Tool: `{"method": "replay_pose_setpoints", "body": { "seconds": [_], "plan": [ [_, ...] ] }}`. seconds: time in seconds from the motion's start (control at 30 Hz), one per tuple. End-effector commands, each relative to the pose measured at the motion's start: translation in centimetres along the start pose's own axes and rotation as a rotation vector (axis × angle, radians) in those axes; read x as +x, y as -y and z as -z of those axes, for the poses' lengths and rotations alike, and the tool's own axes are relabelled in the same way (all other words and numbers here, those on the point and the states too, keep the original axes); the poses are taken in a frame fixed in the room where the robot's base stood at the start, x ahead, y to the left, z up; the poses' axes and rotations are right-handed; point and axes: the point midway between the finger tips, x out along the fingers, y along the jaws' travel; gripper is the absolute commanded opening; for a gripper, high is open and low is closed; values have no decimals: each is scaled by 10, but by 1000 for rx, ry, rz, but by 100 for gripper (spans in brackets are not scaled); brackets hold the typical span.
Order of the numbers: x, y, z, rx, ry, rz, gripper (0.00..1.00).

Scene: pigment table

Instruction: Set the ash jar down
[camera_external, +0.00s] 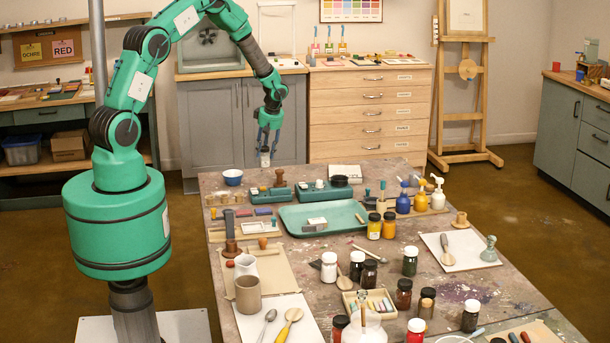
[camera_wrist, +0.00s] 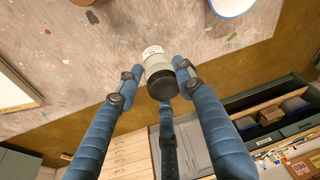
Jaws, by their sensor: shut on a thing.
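My gripper (camera_external: 264,146) hangs fingers-down near the far edge of the worktable (camera_external: 215,290). It is shut on a small jar (camera_external: 265,159) with a pale grey body, which I take as the ash jar. In the wrist view the jar (camera_wrist: 157,69) sits between the blue fingers, its dark lid towards the camera and a white label on its side. The label is too small to read. The jar appears raised, with no clear contact with the table. A blue finger partly covers it.
A blue-white bowl (camera_external: 233,177) stands on the table left of the jar. Several jars and bottles crowd the right and front. Some bare tabletop shows by the far edge.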

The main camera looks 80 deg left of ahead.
Motion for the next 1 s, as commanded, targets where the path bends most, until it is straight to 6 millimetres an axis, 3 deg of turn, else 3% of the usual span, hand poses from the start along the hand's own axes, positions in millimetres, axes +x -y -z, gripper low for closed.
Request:
{"method": "replay_pose_setpoints", "body": {
  "seconds": [0.33, 0.83, 0.87, 0.93, 1.0],
  "plan": [
    [32, 0, -10, 1, 0, 1, 3],
    [38, 0, -11, 0, 0, 0, 3],
    [38, 0, -11, 0, 0, 1, 41],
    [37, 0, -11, 0, 0, 1, 55],
    [37, 0, -11, 0, 0, 1, 56]
  ]
}}
